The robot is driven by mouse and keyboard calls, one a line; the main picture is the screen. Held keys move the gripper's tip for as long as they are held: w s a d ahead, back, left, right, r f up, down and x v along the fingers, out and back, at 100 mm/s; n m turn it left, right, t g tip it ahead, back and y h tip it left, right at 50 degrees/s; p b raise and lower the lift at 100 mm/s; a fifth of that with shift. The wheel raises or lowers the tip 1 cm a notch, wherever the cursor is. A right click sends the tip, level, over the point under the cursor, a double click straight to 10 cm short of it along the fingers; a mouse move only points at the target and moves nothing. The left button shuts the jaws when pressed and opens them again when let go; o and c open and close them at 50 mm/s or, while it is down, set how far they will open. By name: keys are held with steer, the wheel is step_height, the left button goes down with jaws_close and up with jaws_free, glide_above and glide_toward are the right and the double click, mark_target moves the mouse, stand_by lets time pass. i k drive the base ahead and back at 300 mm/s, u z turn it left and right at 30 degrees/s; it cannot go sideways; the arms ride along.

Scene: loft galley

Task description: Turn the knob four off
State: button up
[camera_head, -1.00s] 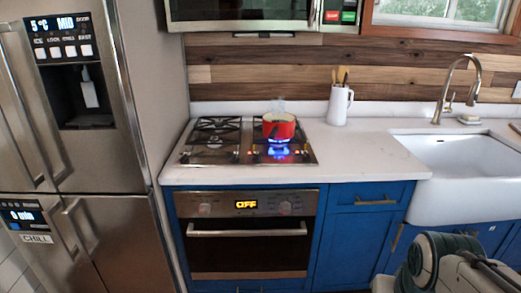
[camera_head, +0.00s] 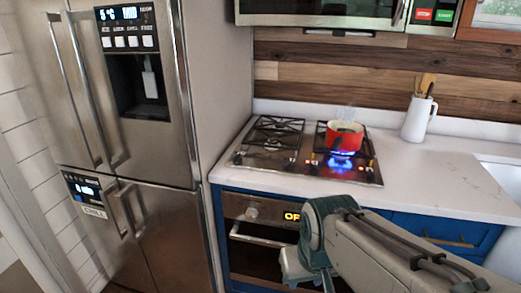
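The gas stove (camera_head: 301,174) is set in the white counter, with several small knobs along its front edge. The right pair of stove knobs (camera_head: 337,170) sits before a lit burner with a blue flame (camera_head: 341,158). I cannot read which knob is four. A red pot (camera_head: 344,136) stands over the flame and steams. My arm reaches in from the lower right, in front of the oven. My gripper's fingers are not clearly visible, so I cannot tell their state.
The oven (camera_head: 262,238) below has its own knob and a lit display, partly hidden by my arm. A steel fridge (camera_head: 125,130) stands at left. A white utensil jug (camera_head: 418,118) and the sink (camera_head: 500,178) are at right.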

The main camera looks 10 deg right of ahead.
mark_target(314, 168)
steer(key=z, duration=0.05)
steer(key=i, duration=1.25)
steer(key=z, duration=0.75)
